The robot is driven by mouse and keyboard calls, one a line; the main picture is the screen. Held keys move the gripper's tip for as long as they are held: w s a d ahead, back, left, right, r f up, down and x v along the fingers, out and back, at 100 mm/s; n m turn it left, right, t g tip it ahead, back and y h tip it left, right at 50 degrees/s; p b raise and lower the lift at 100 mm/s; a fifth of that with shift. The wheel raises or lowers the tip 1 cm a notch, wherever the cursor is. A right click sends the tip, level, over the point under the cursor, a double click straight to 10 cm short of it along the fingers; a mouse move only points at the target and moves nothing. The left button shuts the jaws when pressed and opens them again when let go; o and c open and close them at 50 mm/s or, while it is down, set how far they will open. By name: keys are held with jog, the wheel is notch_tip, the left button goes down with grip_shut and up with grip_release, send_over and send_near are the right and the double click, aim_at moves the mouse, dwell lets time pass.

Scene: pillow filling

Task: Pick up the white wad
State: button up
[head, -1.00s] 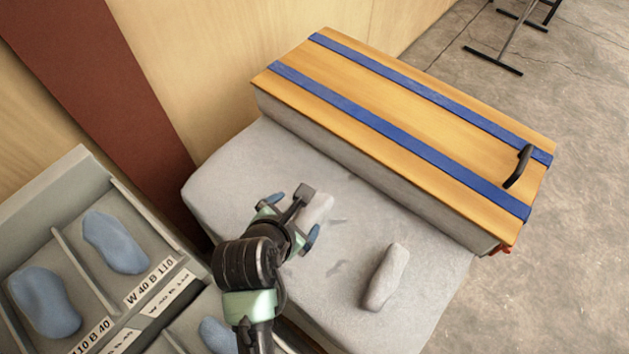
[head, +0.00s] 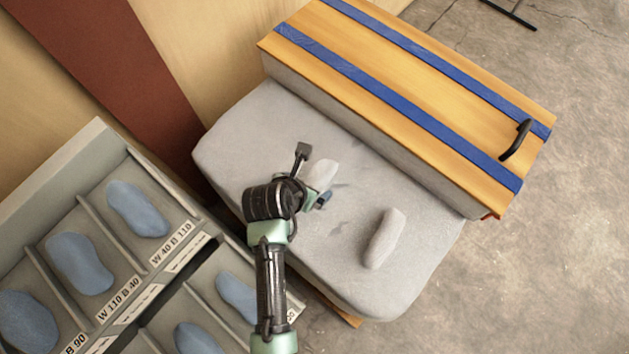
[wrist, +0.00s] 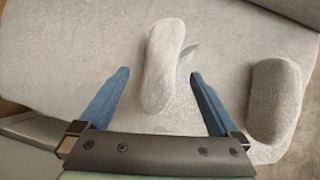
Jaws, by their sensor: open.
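A pale, whitish elongated wad (head: 321,173) lies on the grey cushion (head: 240,130). In the wrist view this wad (wrist: 162,65) lies between and just ahead of the two blue fingers, apart from both. A second, greyer wad (head: 384,238) lies to its right on the cushion; in the wrist view it (wrist: 274,100) is outside the right finger. My gripper (wrist: 160,76) is open and empty. In the head view my gripper (head: 312,192) is just in front of the pale wad, and my wrist hides its left finger.
A wooden-topped box (head: 420,85) with blue straps and a black handle stands along the cushion's back. A grey labelled bin rack (head: 97,138) with several blue wads stands at left. A wall with a dark red band (head: 90,65) rises behind.

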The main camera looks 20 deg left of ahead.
jog(key=shift+b+x, duration=0.35)
jog(key=shift+x, duration=2.3)
jog(key=shift+r, duration=0.1)
grip_shut()
